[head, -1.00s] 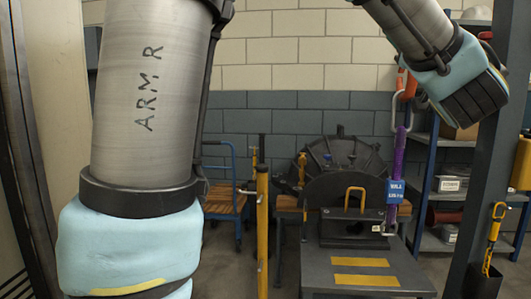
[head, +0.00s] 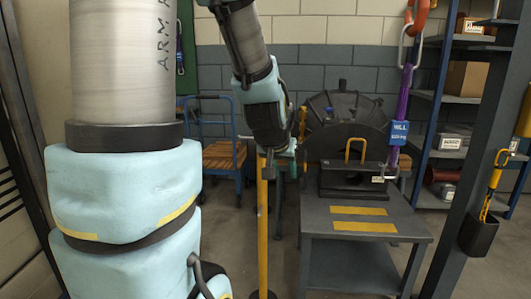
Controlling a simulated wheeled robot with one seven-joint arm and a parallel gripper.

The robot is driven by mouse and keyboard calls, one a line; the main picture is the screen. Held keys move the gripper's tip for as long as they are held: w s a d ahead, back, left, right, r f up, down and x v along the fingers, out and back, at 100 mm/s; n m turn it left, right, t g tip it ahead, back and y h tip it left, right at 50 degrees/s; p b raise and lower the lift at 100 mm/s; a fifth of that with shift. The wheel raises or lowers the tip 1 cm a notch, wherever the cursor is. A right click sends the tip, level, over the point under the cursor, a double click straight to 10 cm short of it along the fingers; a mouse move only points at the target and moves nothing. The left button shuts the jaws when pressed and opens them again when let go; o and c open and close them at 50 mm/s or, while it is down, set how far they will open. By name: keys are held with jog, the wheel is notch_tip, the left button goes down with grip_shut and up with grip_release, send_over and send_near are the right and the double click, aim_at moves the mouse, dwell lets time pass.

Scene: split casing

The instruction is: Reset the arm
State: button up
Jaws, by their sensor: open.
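My arm fills the left of the head view, with a bare metal link marked "ARM" and pale blue padding. Another of my links comes down from the top centre and ends in my gripper (head: 284,168), small and dark, in front of the yellow post and left of the casing. The jaws are open, and I see nothing held in them.
A purple sling (head: 405,90) with a blue tag hangs from an orange hook (head: 418,18), right of the casing. A yellow post (head: 262,225) stands left of the table. A blue trolley (head: 222,155) is behind. Shelves (head: 440,130) and a dark upright (head: 470,160) bound the right.

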jog(key=s+a+f+n+g+y+b, duration=0.25)
jog(key=s+a+f+g, duration=0.25)
jog(key=s+a+f, duration=0.5)
notch_tip(320, 180, up, 15)
jog(key=s+a+p, duration=0.1)
jog(key=p, duration=1.4)
jog(key=shift+s+a+g, duration=0.15)
jog(key=shift+a+g, duration=0.05)
jog(key=shift+g, duration=0.1)
